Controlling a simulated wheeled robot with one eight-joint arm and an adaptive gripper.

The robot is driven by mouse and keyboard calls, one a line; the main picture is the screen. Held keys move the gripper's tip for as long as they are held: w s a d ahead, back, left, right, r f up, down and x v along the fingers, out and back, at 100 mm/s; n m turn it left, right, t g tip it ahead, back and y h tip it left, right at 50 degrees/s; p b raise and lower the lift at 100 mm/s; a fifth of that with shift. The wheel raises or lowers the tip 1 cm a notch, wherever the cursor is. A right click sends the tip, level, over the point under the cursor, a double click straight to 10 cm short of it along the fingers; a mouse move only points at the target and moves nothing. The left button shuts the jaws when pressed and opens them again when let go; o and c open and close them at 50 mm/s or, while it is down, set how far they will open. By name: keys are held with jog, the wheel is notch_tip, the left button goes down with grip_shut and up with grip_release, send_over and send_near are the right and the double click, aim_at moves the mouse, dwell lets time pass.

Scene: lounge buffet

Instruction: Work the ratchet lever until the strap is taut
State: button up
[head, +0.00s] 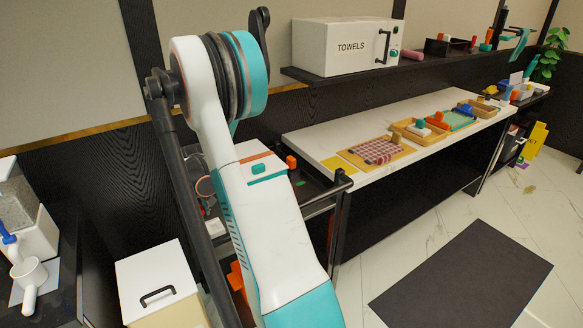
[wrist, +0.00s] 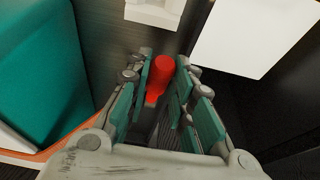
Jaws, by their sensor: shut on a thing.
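In the wrist view, my gripper (wrist: 166,80) has its two green-padded fingers on either side of a red, rounded handle (wrist: 162,67), which I take to be the ratchet lever's grip. The fingers are shut on it, and the red end sticks out past the fingertips. A dark, ribbed part shows below the handle between the fingers. The rest of the ratchet is hidden by my gripper, and I cannot make out the strap or how tight it is. In the head view, my own arm fills the middle and my gripper does not show.
In the wrist view, a large teal surface (wrist: 45,70) lies close on the left and a white panel (wrist: 250,32) at upper right. In the head view, a white lidded box (head: 160,283), a dark cart rail (head: 318,192) and a long white counter (head: 330,137) surround my arm. Floor is clear around the dark mat (head: 462,275).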

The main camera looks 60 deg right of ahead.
jog(key=shift+s+f, duration=0.1)
jog(key=shift+f, duration=0.1)
dwell(0.6)
jog(key=o, duration=0.8)
jog(key=shift+r, duration=0.1)
jog(key=shift+r+p, duration=2.45)
jog(key=shift+r, duration=1.5)
